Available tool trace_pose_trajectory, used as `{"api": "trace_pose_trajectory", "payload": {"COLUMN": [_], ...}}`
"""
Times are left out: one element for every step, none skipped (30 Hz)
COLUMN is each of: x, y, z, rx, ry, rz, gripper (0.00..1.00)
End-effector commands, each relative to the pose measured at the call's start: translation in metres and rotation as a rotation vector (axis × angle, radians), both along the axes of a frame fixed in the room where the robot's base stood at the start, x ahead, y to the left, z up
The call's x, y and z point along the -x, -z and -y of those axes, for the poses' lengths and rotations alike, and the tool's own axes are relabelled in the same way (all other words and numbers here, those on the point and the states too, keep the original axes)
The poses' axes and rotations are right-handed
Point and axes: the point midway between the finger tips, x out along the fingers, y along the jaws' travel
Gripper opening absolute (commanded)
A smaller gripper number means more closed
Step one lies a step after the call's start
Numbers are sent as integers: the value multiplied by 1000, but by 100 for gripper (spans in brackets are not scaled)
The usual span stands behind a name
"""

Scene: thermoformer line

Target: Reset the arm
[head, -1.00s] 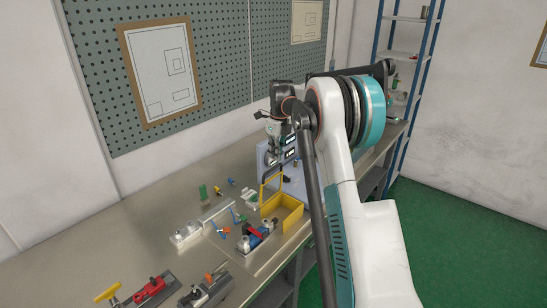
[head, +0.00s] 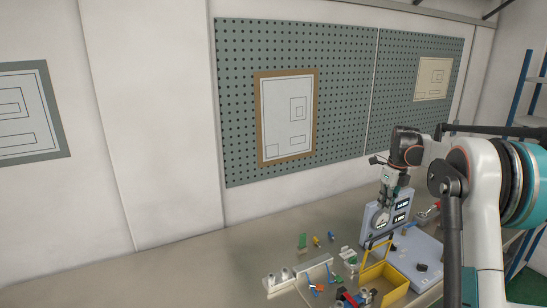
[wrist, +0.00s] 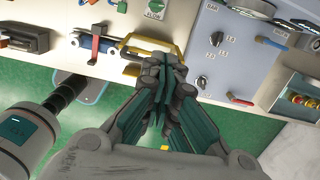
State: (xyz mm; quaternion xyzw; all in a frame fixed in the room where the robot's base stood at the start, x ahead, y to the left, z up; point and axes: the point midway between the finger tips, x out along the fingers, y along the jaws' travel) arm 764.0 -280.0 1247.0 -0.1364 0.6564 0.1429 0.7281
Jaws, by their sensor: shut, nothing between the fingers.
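My arm (head: 478,190) shows at the right of the head view, bent forward over the bench with its wrist hanging down. My gripper (wrist: 163,75) is shut and empty in the wrist view, its dark fingers meeting in the middle. In that view the fingertips lie over the bench's front edge, close to the yellow frame (wrist: 150,45), with green floor beneath; I cannot tell whether they touch it. In the head view the gripper (head: 386,200) is small and overlaps the grey-blue gauge panel, so its fingertips are hard to make out.
The grey-blue panel (wrist: 240,50) carries knobs and a red lever. A yellow open box (head: 385,280) stands on the bench (head: 190,265), beside small clamps and coloured parts. The bench's left part is clear. Pegboards (head: 240,100) hang behind; blue shelving (head: 527,90) stands at the right.

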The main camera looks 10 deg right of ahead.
Motion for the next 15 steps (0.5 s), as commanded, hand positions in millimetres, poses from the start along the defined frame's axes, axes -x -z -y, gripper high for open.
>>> {"api": "trace_pose_trajectory", "payload": {"x": [3,5,9,13,16,22,27,32,39,44,50,58,64,71,80], "y": [-3,-5,-9,-13,-16,-21,-24,-27,-31,-34,-36,-40,-41,-43,-45], "z": [-8,-13,-21,-27,-34,-44,-52,-58,-68,-75,-82,-92,-99,-105,-114], "rx": [9,17,30,42,55,75,90,107,128,144,161,184,201,221,245], "ry": [-40,-74,-128,-174,-225,-297,-352,-406,-479,-534,-589,-661,-716,-771,-842], "rz": [8,15,26,34,44,57,67,77,88,98,105,117,124,131,139], "gripper": [0,0,0,0,0,0,0,0,0,0,0,0,0,0,0]}}
